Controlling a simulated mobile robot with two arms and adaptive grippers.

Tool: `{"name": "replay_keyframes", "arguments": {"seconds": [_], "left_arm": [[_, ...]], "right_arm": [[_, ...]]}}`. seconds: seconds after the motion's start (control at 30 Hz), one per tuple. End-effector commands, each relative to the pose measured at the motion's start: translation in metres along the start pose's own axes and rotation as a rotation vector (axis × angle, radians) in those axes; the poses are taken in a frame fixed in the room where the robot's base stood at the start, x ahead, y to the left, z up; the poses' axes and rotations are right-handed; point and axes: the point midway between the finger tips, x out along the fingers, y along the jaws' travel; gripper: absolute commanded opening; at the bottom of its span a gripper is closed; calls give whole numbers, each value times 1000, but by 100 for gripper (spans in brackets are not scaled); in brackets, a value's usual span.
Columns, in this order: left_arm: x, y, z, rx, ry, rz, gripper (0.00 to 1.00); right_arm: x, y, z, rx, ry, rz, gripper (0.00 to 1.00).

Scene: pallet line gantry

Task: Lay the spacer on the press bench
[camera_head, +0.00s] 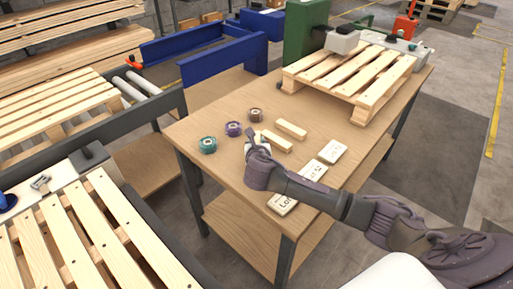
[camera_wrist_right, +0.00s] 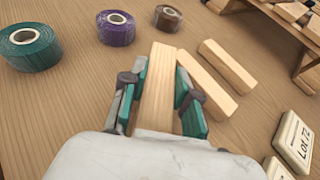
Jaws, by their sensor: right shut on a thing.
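My right gripper (camera_head: 257,143) is over the wooden bench (camera_head: 229,177). In the right wrist view the gripper (camera_wrist_right: 159,92) is shut on a pale wooden spacer (camera_wrist_right: 160,72), its fingers on the two long sides. The spacer points away from the palm; whether it touches the bench top is hard to tell. Two similar wooden blocks lie on the bench just to the right, the nearer block (camera_head: 276,142) close beside the held spacer and the farther block (camera_head: 291,129) beyond it. My left gripper is not in view.
A teal roll (camera_head: 208,145), a purple roll (camera_head: 234,129) and a brown roll (camera_head: 256,115) stand left of the blocks. Lettered white plates (camera_head: 332,151) lie along the right side. A slatted pallet (camera_head: 350,72) and green machine (camera_head: 304,32) occupy the far end.

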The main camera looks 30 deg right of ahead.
Motion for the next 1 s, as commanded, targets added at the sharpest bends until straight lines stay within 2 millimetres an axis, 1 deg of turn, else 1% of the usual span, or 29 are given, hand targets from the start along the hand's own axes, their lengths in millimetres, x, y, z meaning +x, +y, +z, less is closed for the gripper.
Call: {"name": "replay_keyframes", "arguments": {"seconds": [0.03, 0.07, 0.1, 0.4, 0.6, 0.73, 0.87, 0.97, 1.0], "left_arm": [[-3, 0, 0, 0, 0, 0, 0], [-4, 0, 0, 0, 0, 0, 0], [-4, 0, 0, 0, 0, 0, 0], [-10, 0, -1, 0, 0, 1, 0], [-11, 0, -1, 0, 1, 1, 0], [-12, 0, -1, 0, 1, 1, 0], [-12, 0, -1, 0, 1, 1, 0], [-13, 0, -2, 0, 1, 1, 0], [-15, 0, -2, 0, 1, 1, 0]], "right_arm": [[-4, 0, 12, 3, -4, 1, 0], [-7, 0, 18, 2, -4, 1, 0], [-12, -10, 18, -3, -2, -3, 0], [-60, -68, 40, -6, -2, -3, 0], [-80, -91, 49, -2, 0, -2, 0], [-86, -98, 53, -1, -1, -1, 0], [-89, -99, 53, -1, 1, 1, 0], [-96, -89, 49, -11, 8, 26, 0], [-103, -81, 46, -21, 12, 47, 0]]}}
